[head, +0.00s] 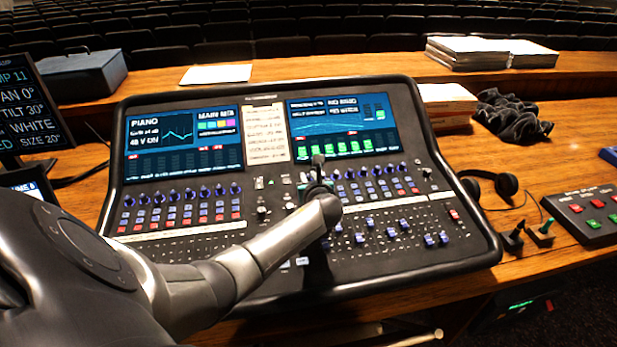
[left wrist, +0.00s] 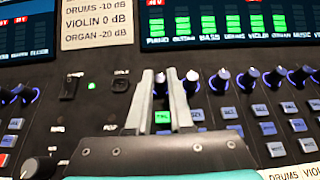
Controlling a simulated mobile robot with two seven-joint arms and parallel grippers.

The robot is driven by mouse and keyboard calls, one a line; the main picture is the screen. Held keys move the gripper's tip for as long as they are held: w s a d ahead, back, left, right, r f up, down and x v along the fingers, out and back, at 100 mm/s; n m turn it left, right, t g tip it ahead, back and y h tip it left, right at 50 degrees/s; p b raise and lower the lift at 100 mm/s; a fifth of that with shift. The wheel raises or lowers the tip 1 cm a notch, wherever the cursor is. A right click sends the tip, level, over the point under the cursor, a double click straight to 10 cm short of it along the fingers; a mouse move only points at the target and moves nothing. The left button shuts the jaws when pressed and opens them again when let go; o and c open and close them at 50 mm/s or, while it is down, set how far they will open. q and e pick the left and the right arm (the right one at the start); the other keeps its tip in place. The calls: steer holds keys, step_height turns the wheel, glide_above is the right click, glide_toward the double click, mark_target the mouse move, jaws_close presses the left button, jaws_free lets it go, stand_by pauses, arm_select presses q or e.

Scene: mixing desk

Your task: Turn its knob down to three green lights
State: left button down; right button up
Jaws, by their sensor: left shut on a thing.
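The mixing desk (head: 185,235) fills the middle of the head view. My left gripper (head: 318,168) reaches over it from the left, its fingers at the left end of the knob row under the right screen. In the left wrist view, the left gripper (left wrist: 161,82) is shut on a dark knob (left wrist: 160,84), mostly hidden between the fingers. Above it, the right screen (left wrist: 225,18) shows stacks of green lights over channel names. The stack above PIANO (left wrist: 155,28) is closest to the fingers; its count is too small to read surely. My right gripper is not in view.
More knobs (left wrist: 221,78) stand close to the right of the fingers. A lit green button (left wrist: 162,117) shows between them. In the head view, headphones (head: 490,185), a black cloth (head: 512,115) and a button box (head: 590,212) lie right of the desk.

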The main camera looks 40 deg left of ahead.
arm_select(q)
steer(key=c, duration=1.1)
jaws_free()
steer(key=shift+s+d+r, duration=0.2)
steer(key=shift+s+d, duration=0.1)
steer(key=shift+d, duration=0.05)
steer(key=p+v, duration=0.4)
steer(key=v, duration=0.8)
steer(key=shift+s+d+r, duration=0.1)
steer(key=shift+s+d, duration=0.1)
steer(key=shift+d, duration=0.1)
steer(key=shift+v, duration=0.8)
